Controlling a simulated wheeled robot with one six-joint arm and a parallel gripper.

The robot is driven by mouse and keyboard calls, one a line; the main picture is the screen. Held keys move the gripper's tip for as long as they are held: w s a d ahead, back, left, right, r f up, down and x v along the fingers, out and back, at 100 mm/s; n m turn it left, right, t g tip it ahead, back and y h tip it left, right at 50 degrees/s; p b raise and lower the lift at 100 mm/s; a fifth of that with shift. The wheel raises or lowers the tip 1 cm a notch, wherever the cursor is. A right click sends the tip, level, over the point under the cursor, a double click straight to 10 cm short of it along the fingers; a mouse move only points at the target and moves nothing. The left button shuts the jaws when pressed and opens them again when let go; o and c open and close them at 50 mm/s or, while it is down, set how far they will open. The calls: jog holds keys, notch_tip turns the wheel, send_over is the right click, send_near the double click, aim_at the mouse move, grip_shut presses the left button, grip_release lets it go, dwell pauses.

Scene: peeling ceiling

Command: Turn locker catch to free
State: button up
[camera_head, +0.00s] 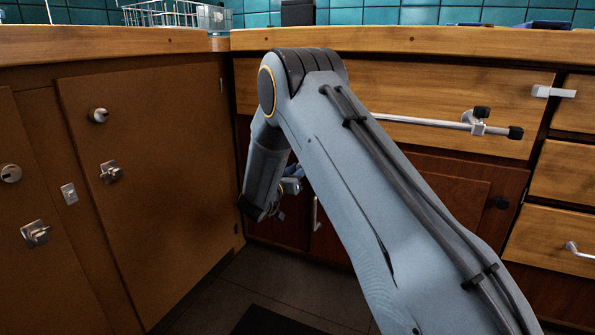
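Two metal turn catches on square plates sit on the brown cabinet doors at left. One catch (110,172) is on the larger door (165,190), and the other catch (36,233) is on the door at the far left. I cannot tell which one is the locker catch, nor clearly how each is turned. My arm reaches up from the lower right and bends down at the middle. The end of my arm, with my gripper (262,205), hangs right of the larger door, apart from both catches. Its fingers are not clearly visible.
Round locks (99,115) sit above the catches, and a small plate (69,194) lies between the doors. Wooden drawers with a long metal bar (425,122) stand behind my arm. The counter (120,42) holds a wire rack (165,14). Dark floor (215,300) shows below.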

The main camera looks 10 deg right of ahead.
jog(key=shift+n+p, duration=0.3)
jog(key=shift+p, duration=0.15)
jog(key=n+t+p, duration=0.1)
jog(key=n+p, duration=1)
jog(key=n, duration=0.6)
jog(key=shift+w+f+n, duration=0.1)
jog(key=shift+f+n, duration=0.05)
jog(key=shift+n, duration=0.25)
jog(key=o, duration=1.1)
jog(key=shift+c, duration=0.2)
jog(key=p+v, duration=0.2)
jog(key=v, duration=0.6)
